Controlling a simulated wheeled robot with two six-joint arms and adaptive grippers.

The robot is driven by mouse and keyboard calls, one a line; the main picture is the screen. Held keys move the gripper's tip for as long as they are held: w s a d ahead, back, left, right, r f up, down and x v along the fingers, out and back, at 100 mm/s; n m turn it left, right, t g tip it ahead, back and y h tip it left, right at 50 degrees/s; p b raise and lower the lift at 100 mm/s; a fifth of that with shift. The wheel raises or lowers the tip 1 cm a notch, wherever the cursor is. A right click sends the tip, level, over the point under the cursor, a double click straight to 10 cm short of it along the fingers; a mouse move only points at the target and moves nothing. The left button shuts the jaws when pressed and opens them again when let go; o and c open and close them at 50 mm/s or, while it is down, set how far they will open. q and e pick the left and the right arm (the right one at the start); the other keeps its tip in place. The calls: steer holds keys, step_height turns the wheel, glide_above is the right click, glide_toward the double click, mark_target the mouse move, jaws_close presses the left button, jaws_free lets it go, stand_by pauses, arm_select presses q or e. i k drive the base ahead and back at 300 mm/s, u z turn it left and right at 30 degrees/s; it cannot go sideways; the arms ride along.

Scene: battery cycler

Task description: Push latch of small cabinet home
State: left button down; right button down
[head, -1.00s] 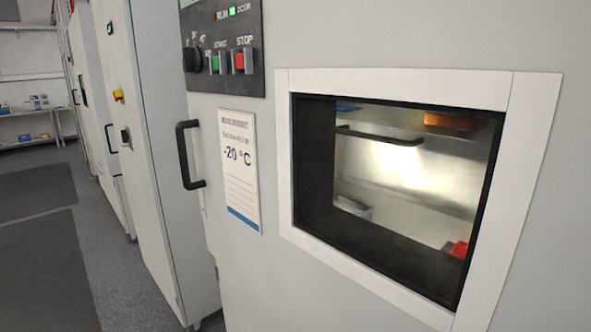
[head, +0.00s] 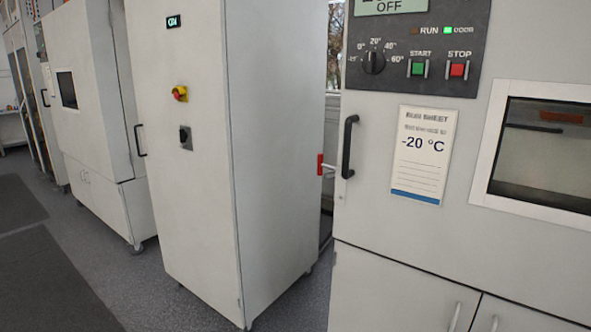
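A light grey cabinet with a window (head: 432,245) fills the right of the head view. A black vertical handle (head: 348,147) is on the left part of its door. A small red part on a pale bar (head: 321,165) sticks out at its left edge; it may be a latch, but I cannot tell its position. A smaller-windowed cabinet (head: 97,85) stands farther back at the left, with a black handle (head: 139,140). I cannot tell which cabinet the task calls small. Neither of my grippers is in view.
A tall grey cabinet (head: 190,225) with a red-yellow knob (head: 180,93) stands between the two. A narrow gap separates it from the right cabinet. The control panel (head: 418,50) shows OFF, above a -20 °C sheet (head: 424,154). Open grey floor (head: 110,285) lies at the left front.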

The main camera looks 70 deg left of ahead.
mark_target(320, 165)
steer(key=u, duration=1.85)
